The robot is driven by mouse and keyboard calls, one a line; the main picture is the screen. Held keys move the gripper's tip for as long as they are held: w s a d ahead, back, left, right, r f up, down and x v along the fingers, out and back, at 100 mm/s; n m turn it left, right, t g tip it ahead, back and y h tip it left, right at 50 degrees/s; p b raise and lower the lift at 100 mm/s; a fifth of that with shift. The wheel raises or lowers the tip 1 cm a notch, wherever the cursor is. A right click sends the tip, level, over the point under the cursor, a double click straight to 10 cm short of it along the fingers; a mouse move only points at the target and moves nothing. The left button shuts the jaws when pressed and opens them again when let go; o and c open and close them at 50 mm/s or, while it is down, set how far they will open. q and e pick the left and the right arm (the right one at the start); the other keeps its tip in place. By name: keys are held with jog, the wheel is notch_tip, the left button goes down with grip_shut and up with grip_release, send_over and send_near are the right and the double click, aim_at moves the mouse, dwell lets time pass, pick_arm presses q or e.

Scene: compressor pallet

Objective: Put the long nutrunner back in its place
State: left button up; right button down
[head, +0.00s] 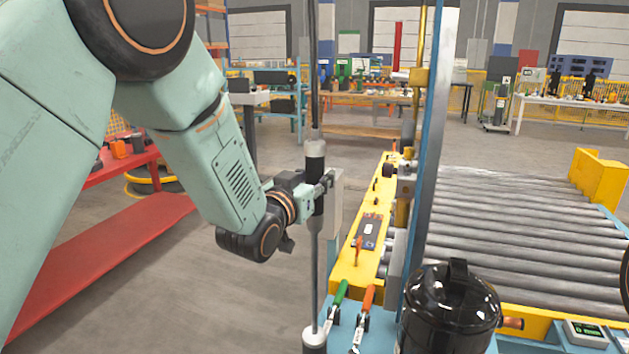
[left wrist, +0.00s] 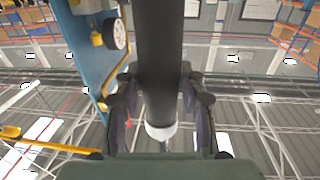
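The long nutrunner (head: 315,162) is a tall, thin upright tool with a dark body and grey shaft. My right gripper is out of view.
A blue upright post (head: 431,170) and a yellow rail (head: 345,275) stand right of the tool. Green- and orange-handled tools (head: 363,315) and a glossy black canister (head: 450,310) are at the front. A roller conveyor (head: 520,230) lies right; a red bench (head: 100,250) lies left.

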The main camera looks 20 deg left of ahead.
pick_arm(q)
jog(key=o, duration=0.4)
jog(key=shift+s+f, duration=0.1)
jog(key=shift+s, duration=0.05)
jog(key=shift+c, duration=0.2)
jog(key=shift+f, duration=0.1)
jog(key=shift+f, duration=0.3)
jog(key=s+a, duration=0.1)
jog(key=s, duration=1)
jog(key=shift+s+a+r, duration=0.3)
jog(key=shift+s+a, duration=0.05)
